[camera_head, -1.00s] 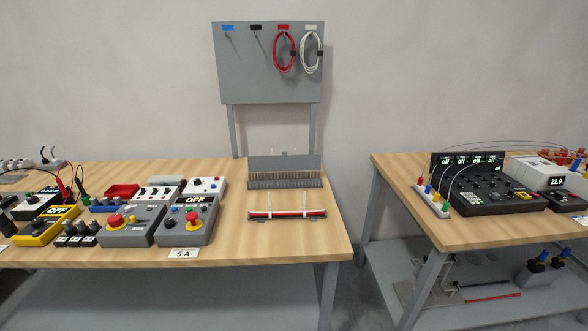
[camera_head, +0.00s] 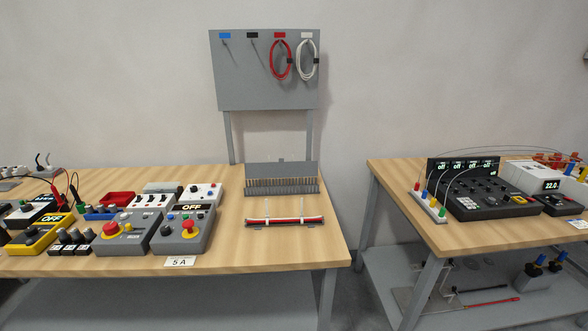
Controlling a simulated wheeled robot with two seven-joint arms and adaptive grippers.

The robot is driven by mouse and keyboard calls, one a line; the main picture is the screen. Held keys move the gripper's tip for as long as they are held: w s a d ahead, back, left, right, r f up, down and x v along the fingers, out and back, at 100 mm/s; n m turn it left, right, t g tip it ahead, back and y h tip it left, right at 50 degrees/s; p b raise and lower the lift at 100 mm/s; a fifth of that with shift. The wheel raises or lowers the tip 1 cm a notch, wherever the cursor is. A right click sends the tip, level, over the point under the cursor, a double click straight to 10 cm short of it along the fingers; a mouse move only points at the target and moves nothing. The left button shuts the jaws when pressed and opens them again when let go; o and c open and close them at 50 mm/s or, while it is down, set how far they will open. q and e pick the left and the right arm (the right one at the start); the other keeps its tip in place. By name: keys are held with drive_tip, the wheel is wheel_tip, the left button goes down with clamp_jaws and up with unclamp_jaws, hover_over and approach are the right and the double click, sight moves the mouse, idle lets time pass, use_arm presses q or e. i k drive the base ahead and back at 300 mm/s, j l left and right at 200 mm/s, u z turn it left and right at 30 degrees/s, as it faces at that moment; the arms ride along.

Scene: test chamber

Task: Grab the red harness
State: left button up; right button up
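A red coiled harness (camera_head: 281,60) hangs on the grey peg board (camera_head: 232,88) under a red label. A white coiled harness (camera_head: 307,60) hangs just to its right under a white label. The hooks under the blue and black labels at the left are empty. A straight bundle with red, black and white strands (camera_head: 285,221) lies across a low holder on the left table, below the comb-like rack. Neither of my grippers shows in the head view.
The left table (camera_head: 225,258) carries control boxes with an OFF display (camera_head: 187,226), a comb rack (camera_head: 282,186) and a "5 A" card (camera_head: 180,262). A second table (camera_head: 462,235) at the right holds more devices. A floor gap separates the tables.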

sight(311, 222)
drive_tip(key=j+z, duration=0.25)
drive_tip(key=j, duration=0.3)
drive_tip(key=j+z, duration=0.25)
drive_tip(key=j, duration=0.3)
drive_tip(key=k+j+z, duration=0.1)
drive_tip(key=j+z, duration=0.15)
drive_tip(key=j, duration=0.3)
drive_tip(key=k+j+z, duration=0.25)
drive_tip(key=j, duration=0.3)
drive_tip(key=i, duration=0.1)
